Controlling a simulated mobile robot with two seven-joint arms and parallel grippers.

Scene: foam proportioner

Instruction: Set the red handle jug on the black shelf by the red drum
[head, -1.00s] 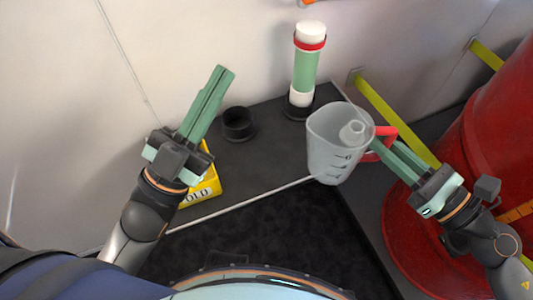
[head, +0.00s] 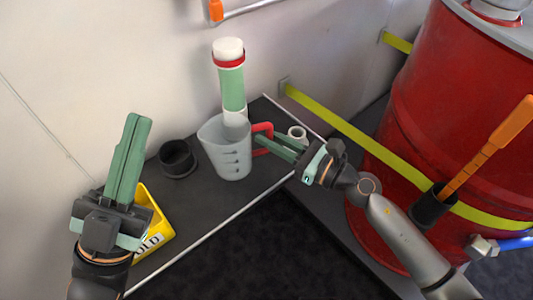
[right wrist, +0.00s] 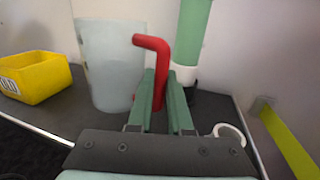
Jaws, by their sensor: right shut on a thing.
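The jug (head: 225,150) is grey and translucent with a red handle (head: 263,128). My right gripper (head: 272,143) is shut on the handle, which also shows between its fingers in the right wrist view (right wrist: 157,65). The jug is upright over the black shelf (head: 205,205), in front of the green and white cylinder; whether its base touches the shelf I cannot tell. The red drum (head: 425,105) stands at the right, beyond my right arm. My left gripper (head: 138,122) is empty, its fingers together, above the shelf's left part.
A yellow bin (head: 150,225) and a black round cup (head: 177,158) are left of the jug. The green and white cylinder (head: 231,85) stands behind it. A white ring-shaped piece (head: 298,133) is just right of my right gripper. A yellow strap (head: 350,130) runs to the drum.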

